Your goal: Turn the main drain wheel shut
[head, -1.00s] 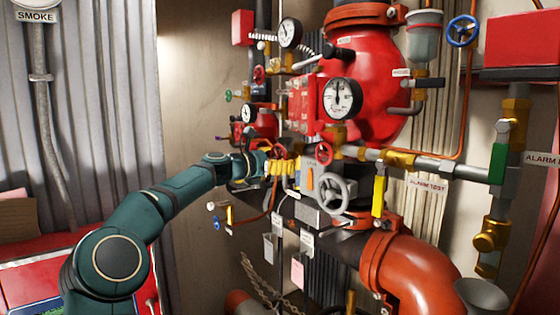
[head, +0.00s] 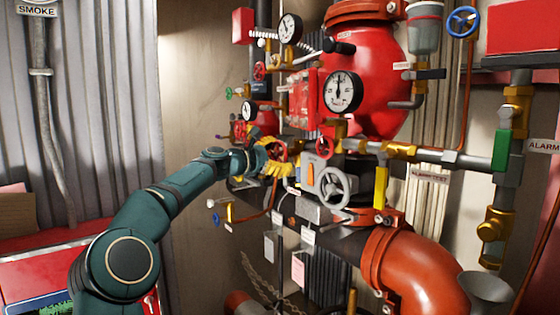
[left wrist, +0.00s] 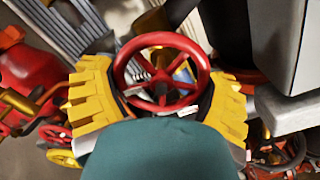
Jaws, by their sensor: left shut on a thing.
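A red spoked handwheel (left wrist: 162,75) sits between the yellow ribbed fingers of my left gripper (left wrist: 160,95) in the left wrist view. One finger is on each side of the rim, and the gripper is shut on it. In the head view my left gripper (head: 273,163) reaches the valve assembly from the left, with the red handwheel (head: 279,150) at its fingers. No readable label shows which wheel is the main drain. The valve stem behind the wheel is mostly hidden. My right gripper is not in view.
A grey handwheel (head: 332,187) and a second small red wheel (head: 325,148) are close to the right. The big red valve body (head: 375,75), a gauge (head: 343,91) and an orange pipe elbow (head: 420,265) crowd the right side.

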